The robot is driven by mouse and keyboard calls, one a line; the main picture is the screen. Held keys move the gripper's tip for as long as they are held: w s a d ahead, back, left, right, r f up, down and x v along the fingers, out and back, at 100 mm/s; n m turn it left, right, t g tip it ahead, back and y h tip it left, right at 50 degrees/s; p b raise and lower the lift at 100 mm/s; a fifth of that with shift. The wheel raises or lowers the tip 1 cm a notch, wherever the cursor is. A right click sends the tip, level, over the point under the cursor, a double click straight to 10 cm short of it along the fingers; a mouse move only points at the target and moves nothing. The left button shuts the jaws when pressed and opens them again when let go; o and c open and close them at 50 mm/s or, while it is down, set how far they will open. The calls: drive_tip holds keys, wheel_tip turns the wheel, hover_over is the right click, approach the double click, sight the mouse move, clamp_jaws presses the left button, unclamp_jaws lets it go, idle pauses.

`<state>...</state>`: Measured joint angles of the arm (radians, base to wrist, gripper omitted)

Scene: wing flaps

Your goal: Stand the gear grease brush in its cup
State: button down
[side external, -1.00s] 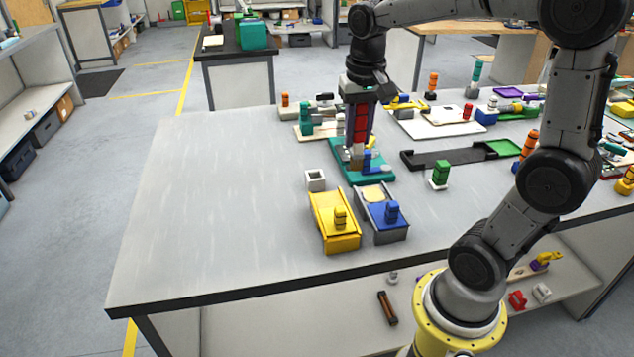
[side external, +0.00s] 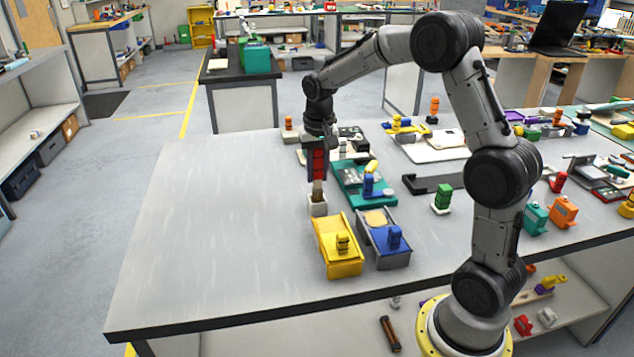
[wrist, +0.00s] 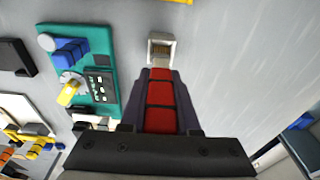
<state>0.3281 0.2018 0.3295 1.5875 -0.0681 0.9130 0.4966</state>
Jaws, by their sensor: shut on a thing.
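A teal tray (side external: 378,199) with a blue piece stands right of the cup. A yellow box (side external: 338,264) and a grey-and-blue box (side external: 392,260) are close in front. The table (side external: 220,220) is clear to the left.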

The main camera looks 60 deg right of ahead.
sight(317, 183)
drive_tip(key=shift+f, duration=1.6)
drive_tip(key=c, duration=0.6)
unclamp_jaws()
drive_tip(key=shift+f, duration=0.15)
drive_tip(key=shift+c, duration=0.2)
drive_tip(key=r, duration=0.7)
drive_tip(key=a+r, duration=0.1)
drive_tip(key=r, duration=0.3)
drive_tip(key=shift+s+r, duration=0.1)
drive_tip(key=shift+s, duration=0.3)
drive_tip(key=s+a+r+n+t, duration=0.3)
drive_tip(key=s+a+r+n, duration=0.25)
drive_tip(key=s+a, duration=0.6)
drive_tip(key=s+a+f+n+t+y, duration=0.1)
drive_tip(key=s+a+f+n, duration=0.2)
drive_tip(key=s, duration=0.9)
drive_tip(key=shift+s+f+t, duration=0.3)
drive_tip(key=shift+s+f, duration=0.1)
drive_tip(key=shift+f, duration=0.15)
